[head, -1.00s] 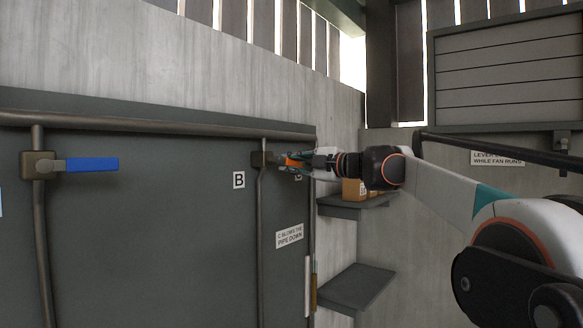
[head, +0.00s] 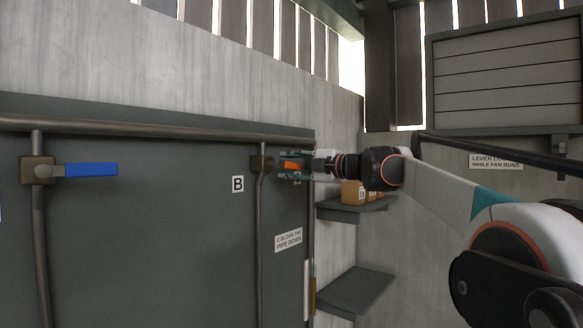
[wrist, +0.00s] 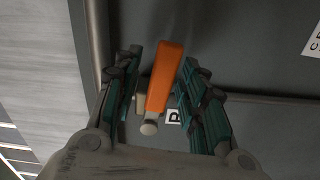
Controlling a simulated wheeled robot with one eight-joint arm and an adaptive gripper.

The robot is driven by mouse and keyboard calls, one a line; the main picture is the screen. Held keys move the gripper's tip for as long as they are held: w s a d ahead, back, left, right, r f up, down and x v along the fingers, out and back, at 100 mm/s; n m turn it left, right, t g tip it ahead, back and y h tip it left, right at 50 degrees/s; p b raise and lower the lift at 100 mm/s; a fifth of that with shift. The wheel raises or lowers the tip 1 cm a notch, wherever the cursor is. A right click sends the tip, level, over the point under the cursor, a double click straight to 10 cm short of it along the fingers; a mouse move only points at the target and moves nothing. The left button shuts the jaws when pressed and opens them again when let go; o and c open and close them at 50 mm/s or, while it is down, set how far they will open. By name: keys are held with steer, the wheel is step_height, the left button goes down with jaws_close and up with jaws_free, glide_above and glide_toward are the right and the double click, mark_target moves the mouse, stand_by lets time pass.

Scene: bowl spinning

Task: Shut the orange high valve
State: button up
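The orange valve handle (head: 292,165) sticks out to the right from its valve body (head: 258,163) on the pipe right of the "B" label. In the wrist view the orange handle (wrist: 164,75) lies lengthwise between the fingers of my gripper (wrist: 162,58). A gap shows on both sides, so the gripper looks open around it, apart from it. In the head view my gripper (head: 288,166) reaches in from the right over the handle and partly hides it.
A blue-handled valve (head: 92,169) is on the pipe at the left. A horizontal pipe (head: 160,127) runs above. Shelves (head: 352,290) stand right of the panel, the upper one with small boxes (head: 353,193). A sign (head: 288,240) hangs below the valve.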

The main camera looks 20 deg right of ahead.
steer(key=shift+d, duration=0.1)
steer(key=v, duration=1.2)
